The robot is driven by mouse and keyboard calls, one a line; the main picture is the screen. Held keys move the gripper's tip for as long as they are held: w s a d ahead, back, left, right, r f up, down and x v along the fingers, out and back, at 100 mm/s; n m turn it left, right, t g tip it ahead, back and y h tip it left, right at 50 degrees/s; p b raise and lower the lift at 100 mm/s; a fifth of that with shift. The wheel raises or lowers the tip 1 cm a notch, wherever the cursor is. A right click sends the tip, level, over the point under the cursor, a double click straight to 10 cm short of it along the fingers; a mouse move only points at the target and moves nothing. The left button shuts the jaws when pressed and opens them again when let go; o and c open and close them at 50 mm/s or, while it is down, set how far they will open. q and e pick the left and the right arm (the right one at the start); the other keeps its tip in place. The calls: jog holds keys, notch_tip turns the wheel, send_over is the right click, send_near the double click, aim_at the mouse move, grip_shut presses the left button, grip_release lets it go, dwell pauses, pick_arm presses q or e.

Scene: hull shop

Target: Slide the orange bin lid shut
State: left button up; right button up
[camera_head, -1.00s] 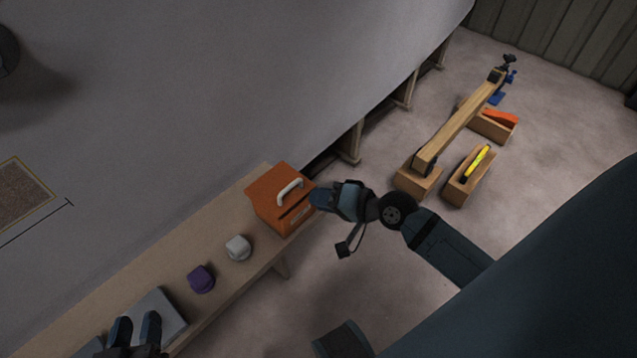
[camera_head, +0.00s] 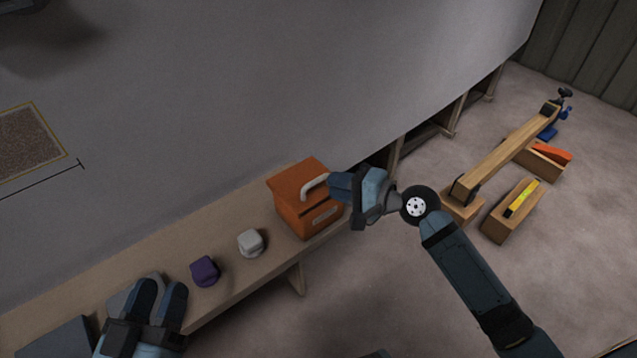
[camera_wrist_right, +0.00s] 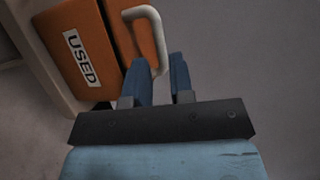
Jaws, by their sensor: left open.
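The orange bin (camera_head: 298,210) stands on the bench, and its front with a "USED" label also shows in the right wrist view (camera_wrist_right: 92,62). Its lid (camera_head: 297,180) carries a pale handle (camera_head: 314,186). In the right wrist view a dark line separates the lid from the labelled front; I cannot tell how far the lid is open. My right gripper (camera_head: 335,187) is at the handle's right end. Its fingers (camera_wrist_right: 162,75) are apart, with the handle's near end (camera_wrist_right: 158,68) at the gap; contact is unclear. My left gripper (camera_head: 161,286) is open above the bench's near left end.
A white knob-like object (camera_head: 250,242) and a purple one (camera_head: 205,271) stand on the bench (camera_head: 225,245) left of the bin. The big grey hull (camera_head: 250,90) rises behind. Wooden blocks with a beam (camera_head: 510,155) lie on the floor at right.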

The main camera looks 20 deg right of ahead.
aim_at(320, 181)
jog(key=x, duration=0.5)
jog(key=shift+b, duration=0.4)
jog(key=shift+s, duration=0.1)
grip_shut()
